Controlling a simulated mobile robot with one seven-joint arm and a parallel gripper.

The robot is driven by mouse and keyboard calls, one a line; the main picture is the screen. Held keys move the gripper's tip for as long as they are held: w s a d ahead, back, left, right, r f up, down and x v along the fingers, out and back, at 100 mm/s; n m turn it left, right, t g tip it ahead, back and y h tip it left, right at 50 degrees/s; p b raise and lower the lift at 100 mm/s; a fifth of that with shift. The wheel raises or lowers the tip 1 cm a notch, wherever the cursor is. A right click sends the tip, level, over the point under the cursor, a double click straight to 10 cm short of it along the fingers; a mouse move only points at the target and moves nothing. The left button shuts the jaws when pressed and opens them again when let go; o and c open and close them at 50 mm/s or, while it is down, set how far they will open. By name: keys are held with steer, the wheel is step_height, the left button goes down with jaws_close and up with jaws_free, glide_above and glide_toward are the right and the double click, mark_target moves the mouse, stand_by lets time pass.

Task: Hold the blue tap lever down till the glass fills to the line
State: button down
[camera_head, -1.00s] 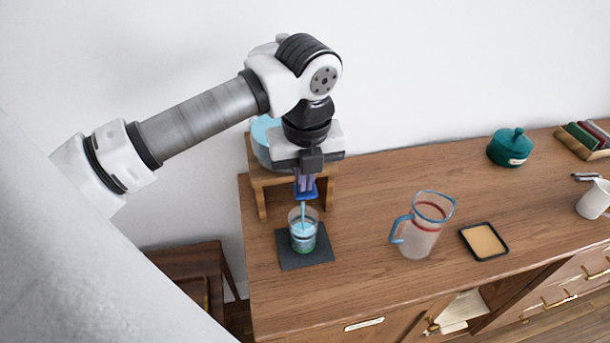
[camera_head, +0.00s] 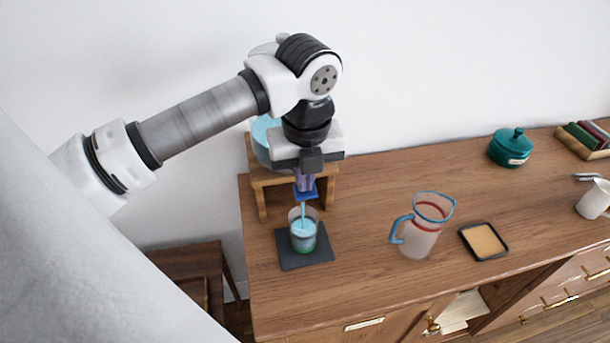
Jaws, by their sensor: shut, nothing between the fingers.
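The blue tap lever (camera_head: 306,194) is at the front of the dispenser (camera_head: 262,150), which sits on a wooden stand (camera_head: 262,200). My gripper (camera_head: 306,182) is shut and empty, its fingertips down at the lever; they appear to touch it. A blue stream (camera_head: 303,212) runs from the tap into the glass (camera_head: 303,236). The glass stands upright on a dark square mat (camera_head: 290,262) below the tap and holds blue liquid well up its side. A green band shows low on the glass; I cannot make out the fill line clearly. My gripper and wrist hide much of the dispenser.
A blue-handled pitcher (camera_head: 420,228) with a red band stands right of the mat. The wooden top (camera_head: 370,200) between stand and pitcher is clear.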

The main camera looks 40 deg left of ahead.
stand_by(0.8)
steer(key=shift+r, duration=0.8)
step_height(320, 180, up, 14)
steer(key=p, duration=0.6)
